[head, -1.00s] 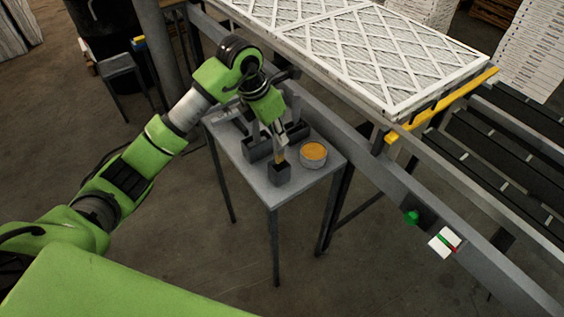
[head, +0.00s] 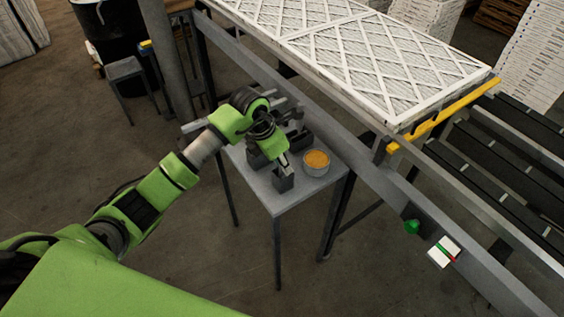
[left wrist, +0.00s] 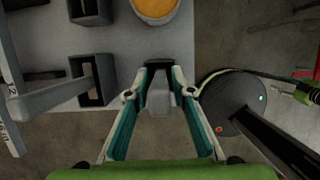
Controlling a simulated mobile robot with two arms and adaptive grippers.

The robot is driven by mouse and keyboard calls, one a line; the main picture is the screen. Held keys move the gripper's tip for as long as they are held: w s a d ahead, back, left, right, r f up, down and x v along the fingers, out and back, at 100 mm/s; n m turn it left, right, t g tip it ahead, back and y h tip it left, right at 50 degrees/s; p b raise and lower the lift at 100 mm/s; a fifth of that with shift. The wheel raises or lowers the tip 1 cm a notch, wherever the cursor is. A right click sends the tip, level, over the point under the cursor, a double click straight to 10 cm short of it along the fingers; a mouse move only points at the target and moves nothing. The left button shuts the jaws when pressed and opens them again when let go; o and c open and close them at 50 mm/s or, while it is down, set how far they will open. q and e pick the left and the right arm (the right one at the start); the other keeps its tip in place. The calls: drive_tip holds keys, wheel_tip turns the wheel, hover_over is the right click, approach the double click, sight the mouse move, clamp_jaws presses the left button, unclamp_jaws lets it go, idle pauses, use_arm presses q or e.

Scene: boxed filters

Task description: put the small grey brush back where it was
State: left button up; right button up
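My left gripper (head: 284,163) points down over a small dark grey open box (head: 283,182) near the front corner of the small grey table (head: 287,202). In the left wrist view, its two teal-lined fingers (left wrist: 165,75) stand on either side of the small grey brush (left wrist: 159,98), seen end-on, and appear closed on it. The brush's lower end is hidden; in the head view it appears lowered into the box. How deep it sits, I cannot tell. My right gripper is out of view.
A round tin with orange contents (head: 316,161) stands right of the small box. Larger dark boxes (head: 299,139) stand behind; one shows in the left wrist view (left wrist: 91,80) with a grey handle (left wrist: 52,97) rising from it. The conveyor rail (head: 350,150) runs behind the table.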

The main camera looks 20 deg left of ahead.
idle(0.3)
use_arm(q)
drive_tip(key=shift+r, duration=0.25)
drive_tip(key=b+v, duration=0.2)
drive_tip(key=v, duration=0.9)
drive_tip(key=shift+r+b, duration=0.35)
drive_tip(key=shift+s, duration=0.1)
